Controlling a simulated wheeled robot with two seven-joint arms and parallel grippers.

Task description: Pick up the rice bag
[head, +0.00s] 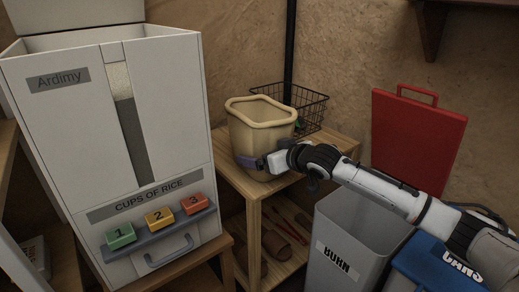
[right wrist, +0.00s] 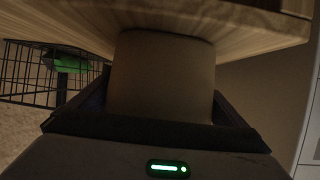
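The rice bag (head: 257,127) is a beige, open-topped sack with a thick rolled rim. It stands upright on a light wooden table, and I see no gap under it. My right gripper (head: 249,162) reaches in from the right, low on the bag, with a dark purple finger along its near side. In the right wrist view the bag (right wrist: 162,80) fills the space between the two fingers (right wrist: 160,95), which press against both its sides. The far finger is hidden in the head view. My left gripper is not in view.
A black wire basket (head: 314,104) stands behind the bag on the wooden table (head: 234,178). A white rice dispenser (head: 60,130) stands at left. A grey BURN bin (head: 345,240), a blue CANS bin (head: 440,268) and a red board (head: 415,140) are at right. Slippers lie on the lower shelf.

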